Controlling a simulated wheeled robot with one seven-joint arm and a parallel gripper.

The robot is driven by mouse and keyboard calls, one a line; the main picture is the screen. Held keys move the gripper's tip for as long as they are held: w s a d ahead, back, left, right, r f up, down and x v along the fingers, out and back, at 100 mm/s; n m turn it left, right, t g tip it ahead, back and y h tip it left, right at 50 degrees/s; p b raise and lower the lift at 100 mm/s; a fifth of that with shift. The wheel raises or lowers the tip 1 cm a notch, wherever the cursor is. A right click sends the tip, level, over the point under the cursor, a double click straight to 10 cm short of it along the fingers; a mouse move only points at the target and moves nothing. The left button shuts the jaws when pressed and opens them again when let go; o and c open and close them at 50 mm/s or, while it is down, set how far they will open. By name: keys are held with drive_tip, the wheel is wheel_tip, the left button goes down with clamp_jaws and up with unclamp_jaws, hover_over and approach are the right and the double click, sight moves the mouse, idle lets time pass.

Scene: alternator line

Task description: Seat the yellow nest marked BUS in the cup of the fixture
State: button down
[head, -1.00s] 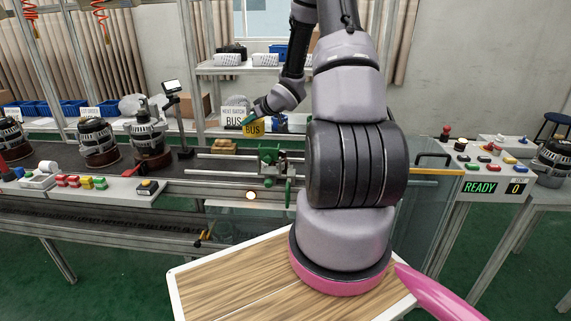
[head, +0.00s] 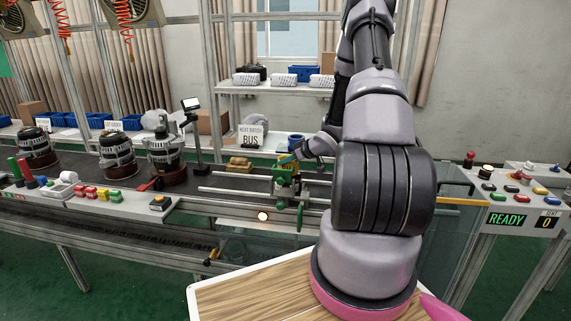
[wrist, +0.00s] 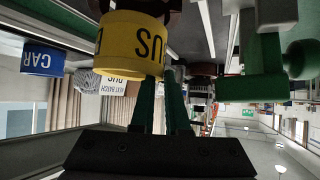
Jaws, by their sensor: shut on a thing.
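The yellow nest marked BUS (wrist: 133,45) is held by the green fingers of my gripper (wrist: 160,88) in the wrist view, which appears upside down. In the head view the yellow nest (head: 286,158) is a small patch at the top of the green fixture (head: 287,182). My gripper (head: 299,157) is beside it, partly hidden by my arm. In the wrist view a green part of the fixture (wrist: 250,68) is to the right of the nest. A dark brown part (wrist: 150,6) meets the nest's picture-top edge; I cannot tell whether the nest is inside the cup.
A blue nest marked CAR (wrist: 42,60) stands nearby, also in the head view (head: 295,142). A NEXT BATCH BUS sign (head: 251,137) stands behind. Several alternators (head: 117,155) stand farther left.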

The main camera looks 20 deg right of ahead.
drive_tip(key=shift+f, duration=0.25)
drive_tip(key=shift+f, duration=0.2)
drive_tip(key=shift+f, duration=0.4)
drive_tip(key=c, duration=0.9)
unclamp_jaws()
